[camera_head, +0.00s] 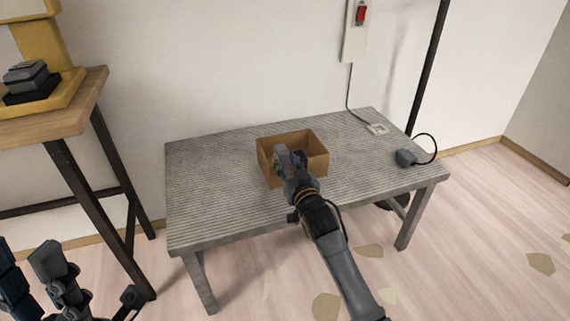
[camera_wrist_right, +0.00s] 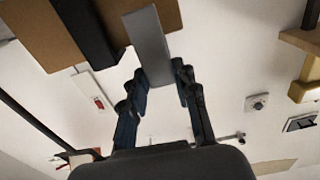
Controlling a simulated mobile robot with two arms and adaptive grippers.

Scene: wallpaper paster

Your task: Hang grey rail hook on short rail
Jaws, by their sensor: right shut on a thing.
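My right gripper (camera_head: 291,162) reaches into the open brown cardboard box (camera_head: 318,146) on the grey table. In the right wrist view, the right gripper (camera_wrist_right: 160,88) is shut on a flat grey piece, which looks like the grey rail hook (camera_wrist_right: 148,38). Part of my left arm or gripper (camera_head: 58,272) shows at the lower left, cut off by the frame.
The ridged grey table (camera_head: 215,190) is mostly bare around the box. A socket (camera_head: 376,128) and a black plug with a cable (camera_head: 405,157) lie at its right. A wooden table (camera_head: 85,100) holding a dark device (camera_head: 28,80) stands left. A red-switch box (camera_head: 357,25) is on the wall.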

